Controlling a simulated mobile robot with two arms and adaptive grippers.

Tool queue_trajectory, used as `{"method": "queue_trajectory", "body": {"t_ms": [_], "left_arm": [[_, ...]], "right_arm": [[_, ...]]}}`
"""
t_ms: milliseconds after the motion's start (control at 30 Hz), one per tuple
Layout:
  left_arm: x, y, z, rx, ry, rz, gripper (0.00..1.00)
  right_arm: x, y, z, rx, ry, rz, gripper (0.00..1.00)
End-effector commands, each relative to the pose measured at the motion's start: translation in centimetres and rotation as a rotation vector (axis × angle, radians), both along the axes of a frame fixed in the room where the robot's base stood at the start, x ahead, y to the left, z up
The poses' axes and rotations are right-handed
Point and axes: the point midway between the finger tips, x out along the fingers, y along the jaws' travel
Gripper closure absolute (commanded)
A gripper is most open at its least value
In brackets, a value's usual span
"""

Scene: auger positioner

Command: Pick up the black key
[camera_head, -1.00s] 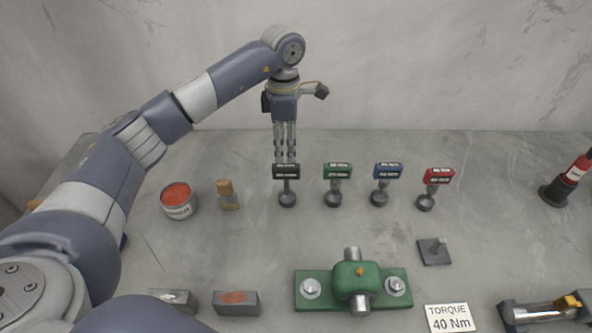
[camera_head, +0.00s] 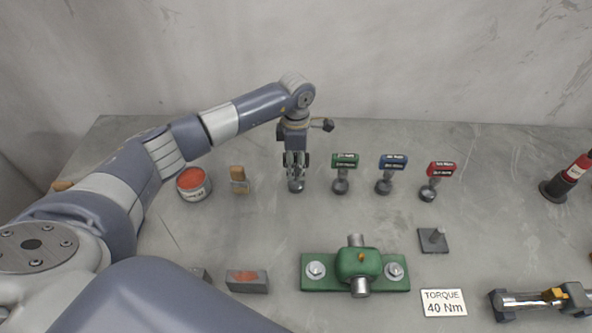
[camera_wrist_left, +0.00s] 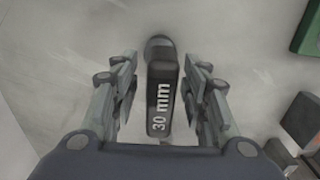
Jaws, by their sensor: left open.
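The black key is mostly hidden behind my left gripper in the head view; its round grey base (camera_head: 296,186) shows just below the fingers. In the left wrist view the black key (camera_wrist_left: 161,100) reads "30 mm" and lies between the two fingers, with visible gaps on both sides. My left gripper (camera_head: 296,165) points down over the key, and it also shows in the left wrist view (camera_wrist_left: 164,100), open, with a finger on each side of the key. My right gripper is not in view.
Green (camera_head: 344,160), blue (camera_head: 393,162) and red (camera_head: 441,169) keys stand in a row to the right. A red-topped can (camera_head: 193,184) and a wooden-handled item (camera_head: 239,180) stand to the left. A green fixture (camera_head: 312,284) sits in front.

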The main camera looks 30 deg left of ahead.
Motion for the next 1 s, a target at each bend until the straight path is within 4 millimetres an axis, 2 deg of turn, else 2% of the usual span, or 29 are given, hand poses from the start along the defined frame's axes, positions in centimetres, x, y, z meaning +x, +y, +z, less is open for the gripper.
{"method": "queue_trajectory", "body": {"t_ms": [133,300,333,767,1000], "left_arm": [[0.0,0.0,0.0,0.000,0.000,-0.001,0.58],[0.0,0.0,0.0,0.000,0.000,0.000,0.97],[0.0,0.0,0.0,0.000,0.000,0.000,1.00],[0.1,0.0,0.3,-0.002,-0.003,0.000,1.00],[0.2,0.0,2.1,0.000,-0.007,-0.001,1.00]], "right_arm": [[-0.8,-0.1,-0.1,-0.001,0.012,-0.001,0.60],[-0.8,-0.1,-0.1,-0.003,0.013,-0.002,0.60],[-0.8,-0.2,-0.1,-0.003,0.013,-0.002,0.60],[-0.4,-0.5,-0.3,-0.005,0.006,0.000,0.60],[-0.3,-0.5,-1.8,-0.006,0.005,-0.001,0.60]]}}
